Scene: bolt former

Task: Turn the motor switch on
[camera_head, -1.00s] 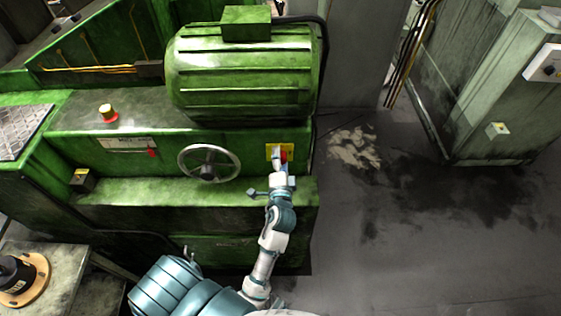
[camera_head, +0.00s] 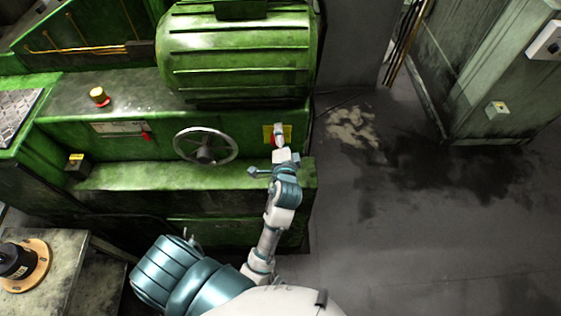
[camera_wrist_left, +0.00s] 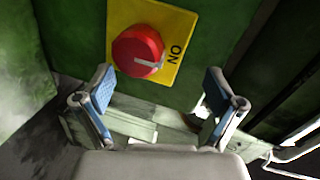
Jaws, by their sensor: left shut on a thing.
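The motor switch is a red round knob (camera_wrist_left: 137,48) on a yellow plate (camera_wrist_left: 183,22) marked ON. Its white pointer lies on the lower right of the knob, near the ON side. In the head view the plate (camera_head: 267,130) is on the green machine's front, right of the handwheel, partly covered by my left gripper (camera_head: 279,131). In the wrist view my left gripper (camera_wrist_left: 160,85) has its two blue-padded fingers on either side, below the knob; it is shut on the knob, though the contact itself is not clear. My right gripper is out of view.
A handwheel (camera_head: 206,146) is left of the switch, and a large ribbed green motor (camera_head: 238,50) is above it. A red-and-yellow button (camera_head: 98,96) sits on the machine top. Open floor (camera_head: 400,225) is at the right.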

